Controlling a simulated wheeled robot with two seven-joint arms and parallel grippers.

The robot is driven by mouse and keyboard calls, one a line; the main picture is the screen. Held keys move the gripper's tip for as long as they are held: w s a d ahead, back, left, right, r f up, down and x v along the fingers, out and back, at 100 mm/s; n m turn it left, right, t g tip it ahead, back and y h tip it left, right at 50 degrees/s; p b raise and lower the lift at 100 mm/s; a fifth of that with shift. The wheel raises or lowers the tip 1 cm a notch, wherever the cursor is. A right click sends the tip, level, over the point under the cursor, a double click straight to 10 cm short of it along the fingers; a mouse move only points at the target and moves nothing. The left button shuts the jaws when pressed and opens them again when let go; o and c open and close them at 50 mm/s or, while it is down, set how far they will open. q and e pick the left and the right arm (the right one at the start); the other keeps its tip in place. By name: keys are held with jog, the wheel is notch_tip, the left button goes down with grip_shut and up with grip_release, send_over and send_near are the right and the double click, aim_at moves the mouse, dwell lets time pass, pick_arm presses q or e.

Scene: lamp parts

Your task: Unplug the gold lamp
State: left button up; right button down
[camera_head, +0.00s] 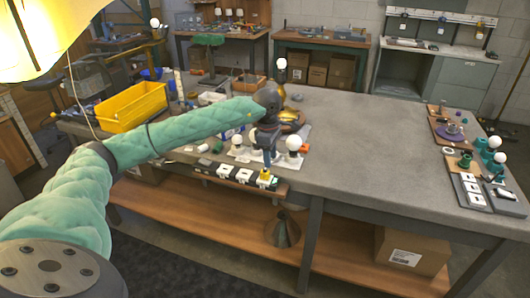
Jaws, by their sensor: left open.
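The gold lamp (293,116) stands on the workbench, partly hidden behind my left gripper; a white bulb (282,63) shows above it. A power strip with white sockets (224,171) lies along the bench's front edge. A small yellow plug (264,175) is at the strip's right end. My left gripper (268,164) points down just above the yellow plug, with its fingers open. At this size I cannot tell whether the fingers are around the plug or only above it. The lamp's cord cannot be followed. My right gripper is not in view.
A white holder with round bulbs (294,143) stands just behind the strip. A yellow bin (133,107) is at the left. Boards with lamp parts (470,190) lie at the bench's right end. The grey benchtop (385,145) between is clear. A lit yellow shade (35,40) fills the upper left.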

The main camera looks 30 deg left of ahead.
aim_at(265, 170)
pick_arm(q)
jog(key=shift+a+r+y, duration=0.15)
jog(key=shift+a+y, duration=0.05)
jog(key=shift+a, duration=0.35)
jog(key=shift+a+r+y, duration=0.15)
jog(key=shift+a+y, duration=0.05)
jog(key=shift+a, duration=0.3)
notch_tip(265, 170, down, 7)
jog(key=shift+r+p, duration=0.2)
jog(key=shift+p, duration=0.8)
jog(key=shift+f, duration=0.55)
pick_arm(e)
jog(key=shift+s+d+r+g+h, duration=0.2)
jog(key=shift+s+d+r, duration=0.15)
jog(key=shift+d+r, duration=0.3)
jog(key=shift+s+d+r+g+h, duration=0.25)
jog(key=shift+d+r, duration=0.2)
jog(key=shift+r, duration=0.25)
pick_arm(q)
grip_shut()
jog(key=c, duration=0.7)
grip_release()
grip_shut()
jog(key=shift+r, duration=0.1)
jog(key=shift+r, duration=0.6)
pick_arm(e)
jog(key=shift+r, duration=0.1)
